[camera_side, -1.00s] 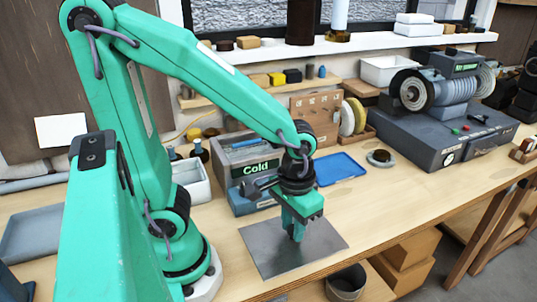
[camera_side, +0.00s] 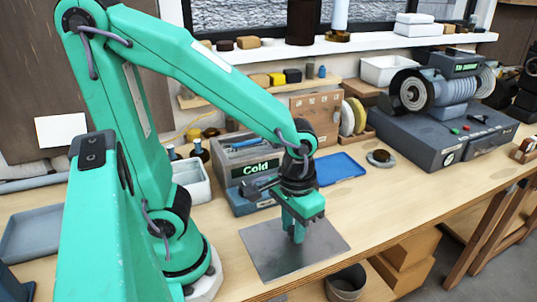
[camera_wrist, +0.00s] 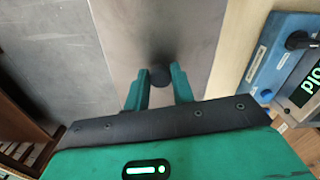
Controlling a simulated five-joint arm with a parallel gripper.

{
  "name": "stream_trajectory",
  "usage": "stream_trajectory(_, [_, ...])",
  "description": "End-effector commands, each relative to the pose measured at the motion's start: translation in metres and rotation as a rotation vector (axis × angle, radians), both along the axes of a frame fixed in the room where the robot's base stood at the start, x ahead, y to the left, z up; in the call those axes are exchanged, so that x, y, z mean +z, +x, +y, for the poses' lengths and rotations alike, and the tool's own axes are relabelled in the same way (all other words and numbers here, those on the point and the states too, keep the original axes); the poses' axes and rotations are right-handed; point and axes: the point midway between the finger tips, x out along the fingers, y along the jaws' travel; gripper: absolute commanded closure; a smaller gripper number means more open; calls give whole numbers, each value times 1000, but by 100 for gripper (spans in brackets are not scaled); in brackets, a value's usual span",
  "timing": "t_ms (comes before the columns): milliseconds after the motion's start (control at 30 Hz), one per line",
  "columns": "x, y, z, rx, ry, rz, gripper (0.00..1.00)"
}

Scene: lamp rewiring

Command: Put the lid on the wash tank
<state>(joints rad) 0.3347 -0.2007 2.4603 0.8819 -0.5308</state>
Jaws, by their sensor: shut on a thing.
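The lid (camera_side: 275,255) is a flat grey metal plate at the front edge of the bench, with a dark round knob (camera_wrist: 160,77) in its middle. My gripper (camera_side: 296,238) points down over the plate; in the wrist view (camera_wrist: 160,86) its two green fingers are shut on the knob. I cannot tell whether the plate touches the bench or is slightly raised. The wash tank (camera_side: 232,164) looks like the grey box with a green "Cold" display and a blue base, behind the plate. Its top looks open, with blue things inside. Part of it shows in the wrist view (camera_wrist: 275,62).
A blue tray (camera_side: 340,168) lies right of the tank and a small round dish (camera_side: 380,158) beyond it. A white bin (camera_side: 190,180) stands left of the tank. A grinder unit (camera_side: 440,115) fills the back right. The bench right of the plate is clear.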

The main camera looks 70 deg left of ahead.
Motion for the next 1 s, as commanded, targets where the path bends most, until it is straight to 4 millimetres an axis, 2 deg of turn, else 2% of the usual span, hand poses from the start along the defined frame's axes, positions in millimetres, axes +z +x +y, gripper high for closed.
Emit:
stream_trajectory(267, [7,17,14,6,-1,-1,100])
stream_trajectory(467, [16,40,39,8,0,-1,100])
stream_trajectory(700, [29,67,81,8,0,-2,100])
stream_trajectory(1000, [45,89,143,8,0,-1,100])
